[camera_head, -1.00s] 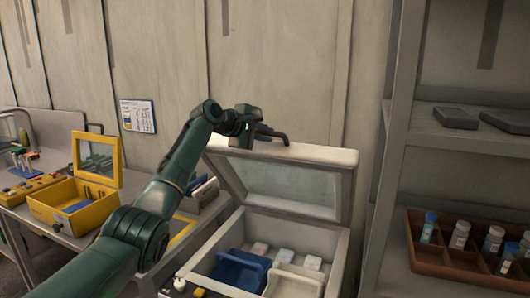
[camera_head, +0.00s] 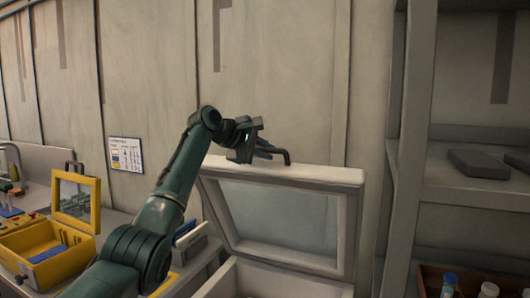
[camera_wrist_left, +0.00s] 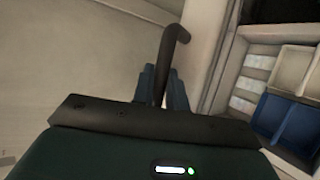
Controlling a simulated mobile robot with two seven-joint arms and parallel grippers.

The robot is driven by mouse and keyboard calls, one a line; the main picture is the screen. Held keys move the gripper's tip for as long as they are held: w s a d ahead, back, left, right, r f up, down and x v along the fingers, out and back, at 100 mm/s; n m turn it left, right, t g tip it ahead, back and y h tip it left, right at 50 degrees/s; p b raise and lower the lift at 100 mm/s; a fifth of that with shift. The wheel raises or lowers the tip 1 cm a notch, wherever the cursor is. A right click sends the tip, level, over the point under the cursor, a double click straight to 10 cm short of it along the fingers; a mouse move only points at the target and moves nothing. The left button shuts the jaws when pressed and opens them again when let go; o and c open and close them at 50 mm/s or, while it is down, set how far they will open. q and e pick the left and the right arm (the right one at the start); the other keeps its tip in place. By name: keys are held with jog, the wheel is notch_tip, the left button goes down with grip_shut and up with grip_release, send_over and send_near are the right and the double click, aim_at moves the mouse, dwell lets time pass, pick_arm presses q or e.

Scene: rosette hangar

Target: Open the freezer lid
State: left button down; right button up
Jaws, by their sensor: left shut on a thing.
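The freezer lid (camera_head: 285,218) is a pale frame with a clear window, standing raised and tilted back above the freezer body (camera_head: 275,280). A dark bar handle (camera_head: 272,152) sits on the lid's top edge. My left gripper (camera_head: 258,147) is at that edge, shut on the handle. In the left wrist view the dark handle (camera_wrist_left: 174,52) runs between the fingers of the gripper (camera_wrist_left: 163,88). The fingers partly hide the handle. My right gripper is not in view.
A yellow box (camera_head: 45,245) with a raised lid stands on the bench at left. Grey shelves (camera_head: 470,200) stand at right. Blue and white bins (camera_wrist_left: 285,118) show inside the freezer in the left wrist view. A wall stands close behind the lid.

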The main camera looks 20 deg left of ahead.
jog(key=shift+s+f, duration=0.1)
pick_arm(q)
jog(key=c, duration=1.4)
grip_release()
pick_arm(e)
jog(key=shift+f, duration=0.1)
